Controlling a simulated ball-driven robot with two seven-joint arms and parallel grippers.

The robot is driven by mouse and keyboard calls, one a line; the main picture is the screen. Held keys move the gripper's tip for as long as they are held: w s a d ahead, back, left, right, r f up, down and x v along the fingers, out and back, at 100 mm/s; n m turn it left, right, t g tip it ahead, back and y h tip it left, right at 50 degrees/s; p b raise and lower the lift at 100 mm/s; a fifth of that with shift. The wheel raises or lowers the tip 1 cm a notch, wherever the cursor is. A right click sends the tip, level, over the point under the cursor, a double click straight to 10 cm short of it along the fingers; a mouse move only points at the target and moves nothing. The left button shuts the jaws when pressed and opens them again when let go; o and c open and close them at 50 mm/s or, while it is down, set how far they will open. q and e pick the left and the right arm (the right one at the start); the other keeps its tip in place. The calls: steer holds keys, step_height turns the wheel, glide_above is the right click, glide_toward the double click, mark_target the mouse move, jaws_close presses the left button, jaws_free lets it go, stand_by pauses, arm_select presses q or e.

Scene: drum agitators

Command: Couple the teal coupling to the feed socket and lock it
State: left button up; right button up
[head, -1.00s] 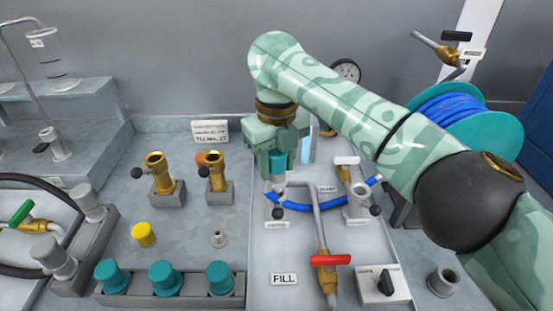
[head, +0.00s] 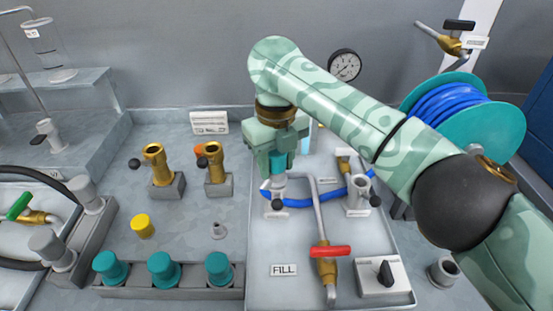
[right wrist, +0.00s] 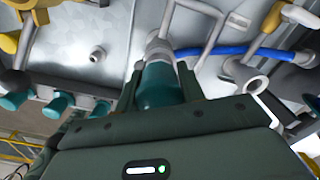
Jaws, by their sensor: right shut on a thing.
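My right gripper (head: 278,172) is shut on the teal coupling (right wrist: 160,88) and points down over the white panel. The coupling sits between its two fingers in the right wrist view. Directly below it in the head view is a grey socket (head: 277,197) with a black ball-ended lever (head: 278,205). The socket also shows just beyond the coupling in the right wrist view (right wrist: 158,48). The coupling is in line with the socket and very close to it. I cannot tell whether it is fully seated. My left gripper is not in view.
A bent grey pipe with a red-handled valve (head: 330,252) stands close in front. Teal caps (head: 163,270) line the front left; two brass fittings (head: 214,163) stand left.

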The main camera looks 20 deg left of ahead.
steer(key=shift+f, duration=0.3)
stand_by(0.5)
steer(key=o, duration=1.3)
steer(key=shift+c, duration=0.5)
steer(key=shift+r, duration=0.1)
step_height(320, 180, up, 4)
steer(key=shift+r+p, duration=0.2)
steer(key=shift+p, duration=0.6)
step_height(320, 180, up, 5)
steer(key=b, duration=0.3)
steer(key=shift+f, duration=0.2)
steer(key=shift+r, duration=0.4)
